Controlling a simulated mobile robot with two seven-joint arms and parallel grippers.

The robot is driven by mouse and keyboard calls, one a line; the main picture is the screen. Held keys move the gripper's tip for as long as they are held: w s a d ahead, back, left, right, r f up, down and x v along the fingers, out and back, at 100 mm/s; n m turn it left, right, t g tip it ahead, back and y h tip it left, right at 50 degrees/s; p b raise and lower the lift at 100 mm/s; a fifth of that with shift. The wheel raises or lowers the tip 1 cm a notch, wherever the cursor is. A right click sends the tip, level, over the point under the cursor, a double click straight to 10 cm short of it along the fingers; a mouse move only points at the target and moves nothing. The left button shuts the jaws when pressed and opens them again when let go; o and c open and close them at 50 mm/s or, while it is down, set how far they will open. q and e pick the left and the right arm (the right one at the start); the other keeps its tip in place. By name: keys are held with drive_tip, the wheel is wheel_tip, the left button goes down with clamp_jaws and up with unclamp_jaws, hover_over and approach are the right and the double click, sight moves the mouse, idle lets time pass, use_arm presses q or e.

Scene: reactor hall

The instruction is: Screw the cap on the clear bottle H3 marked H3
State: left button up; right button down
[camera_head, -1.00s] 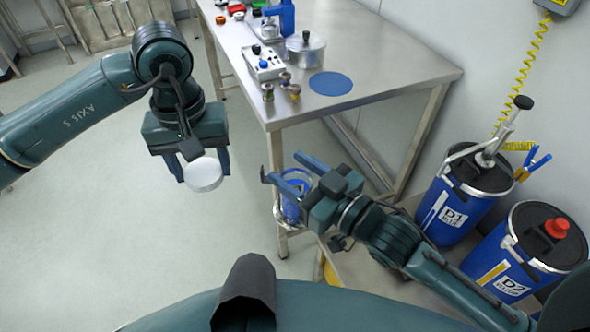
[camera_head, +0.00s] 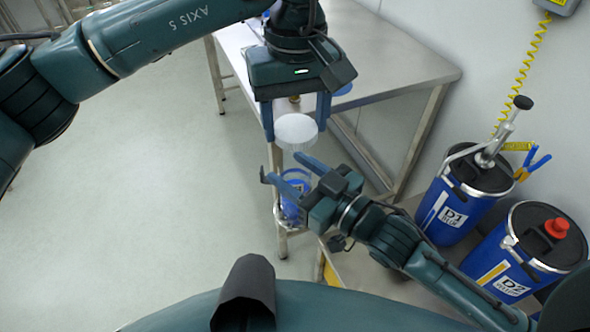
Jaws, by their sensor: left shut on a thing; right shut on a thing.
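My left gripper (camera_head: 296,135) is shut on a round white cap (camera_head: 295,127) and holds it level, directly over the clear bottle (camera_head: 293,208) in this view. The bottle stands upright with blue in its lower part. My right gripper (camera_head: 285,170) is shut on the bottle from the right, with a finger on either side. I cannot tell whether the cap touches the bottle's mouth or hangs just above it. No H3 marking can be read.
A steel table (camera_head: 400,62) stands behind, its top partly hidden by my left arm. Blue drums marked D1 (camera_head: 462,205) and D2 (camera_head: 525,255) stand at the right. The floor at the left is clear.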

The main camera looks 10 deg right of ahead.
sight(294, 154)
use_arm(q)
drive_tip(key=shift+f, duration=0.1)
drive_tip(key=shift+f, duration=1.9)
drive_tip(key=shift+f, duration=0.1)
drive_tip(key=shift+f, duration=0.8)
drive_tip(key=shift+s+f, duration=0.1)
drive_tip(key=shift+f, duration=0.5)
drive_tip(key=m, duration=0.6)
drive_tip(key=shift+m, duration=0.4)
drive_tip(key=m, duration=0.7)
drive_tip(key=shift+a, duration=0.1)
